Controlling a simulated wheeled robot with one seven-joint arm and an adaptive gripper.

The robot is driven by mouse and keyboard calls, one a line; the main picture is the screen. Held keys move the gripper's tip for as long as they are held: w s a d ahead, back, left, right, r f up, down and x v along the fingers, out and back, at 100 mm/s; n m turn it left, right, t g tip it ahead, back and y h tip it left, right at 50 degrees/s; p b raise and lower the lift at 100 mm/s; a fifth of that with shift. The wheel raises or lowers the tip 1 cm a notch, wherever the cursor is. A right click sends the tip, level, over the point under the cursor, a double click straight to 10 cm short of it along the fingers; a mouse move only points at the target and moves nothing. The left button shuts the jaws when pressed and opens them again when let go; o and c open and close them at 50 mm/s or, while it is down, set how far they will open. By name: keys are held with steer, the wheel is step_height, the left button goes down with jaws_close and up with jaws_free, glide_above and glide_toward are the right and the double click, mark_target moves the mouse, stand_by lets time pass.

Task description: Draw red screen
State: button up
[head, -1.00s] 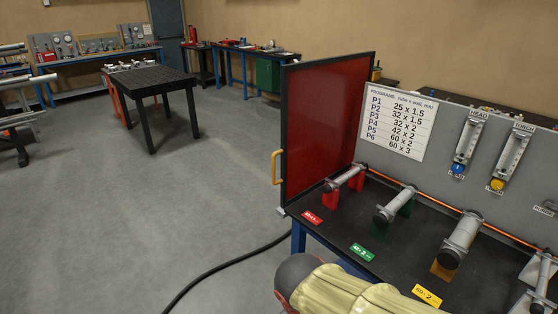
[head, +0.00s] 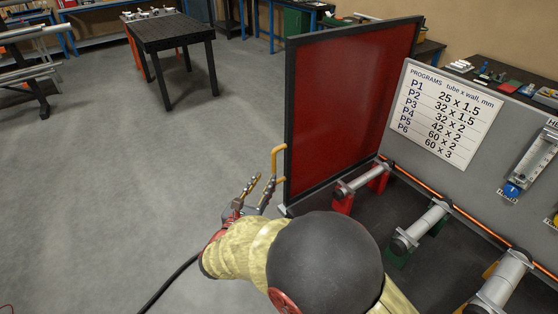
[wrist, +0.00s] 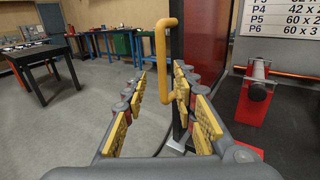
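The red screen (head: 345,105) is a dark-framed red panel standing upright at the left end of the bench. Its yellow handle (head: 278,163) sits on the near left edge of the frame. My gripper (head: 262,183) is just left of and below the handle in the head view. In the wrist view the handle (wrist: 160,60) rises ahead, with its lower part between the spread yellow-padded fingers of my gripper (wrist: 160,100), nearer the right finger. The fingers are open. Whether a finger touches the handle I cannot tell.
Tubes on coloured stands (head: 425,225) lie on the bench right of the screen, before a panel with a programs sign (head: 440,112). A black cable (head: 168,283) runs over the floor. A black table (head: 170,32) stands far left; the floor between is clear.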

mark_target(273, 168)
steer(key=shift+b+x, duration=0.85)
steer(key=shift+x, duration=3.05)
steer(key=shift+d, duration=0.1)
steer(key=c, duration=0.3)
steer(key=shift+s, duration=0.1)
steer(key=c, duration=0.4)
jaws_close()
